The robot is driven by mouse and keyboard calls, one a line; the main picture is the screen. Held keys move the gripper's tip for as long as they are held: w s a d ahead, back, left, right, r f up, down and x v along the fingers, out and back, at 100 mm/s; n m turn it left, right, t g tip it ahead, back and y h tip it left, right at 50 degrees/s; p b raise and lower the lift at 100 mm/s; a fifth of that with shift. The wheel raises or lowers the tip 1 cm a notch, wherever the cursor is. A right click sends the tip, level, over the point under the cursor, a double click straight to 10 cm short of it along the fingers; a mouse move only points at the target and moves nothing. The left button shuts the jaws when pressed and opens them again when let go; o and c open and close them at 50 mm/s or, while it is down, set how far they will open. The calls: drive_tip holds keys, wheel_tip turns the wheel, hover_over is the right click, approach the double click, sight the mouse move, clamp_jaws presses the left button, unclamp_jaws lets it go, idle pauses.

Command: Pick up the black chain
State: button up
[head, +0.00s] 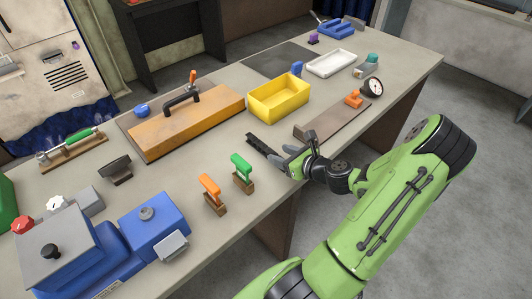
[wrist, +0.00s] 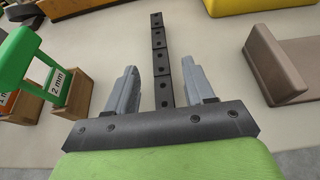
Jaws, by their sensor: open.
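The black chain (wrist: 159,50) is a narrow strip of dark links lying straight on the grey bench. In the wrist view it runs from the top centre down between my fingers. My gripper (wrist: 158,82) is open, with one grey finger on each side of the chain's near part and a gap on both sides. The chain's near end is cut off from sight by the gripper's dark bar. In the head view the chain (head: 261,148) shows just left of my gripper (head: 287,158), partly hidden by it. I cannot tell the finger height above the bench.
A green-handled block (head: 242,172) and an orange-handled block (head: 212,194) stand to the left. A yellow bin (head: 279,98) is behind the chain. A brown-grey ledge (head: 331,122) lies to the right. Bare bench surrounds the chain closely.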

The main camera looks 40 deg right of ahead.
sight(270, 151)
drive_tip(key=b+x, duration=0.1)
drive_tip(key=x, duration=0.4)
drive_tip(key=shift+f, duration=0.15)
drive_tip(key=shift+s, duration=0.15)
clamp_jaws()
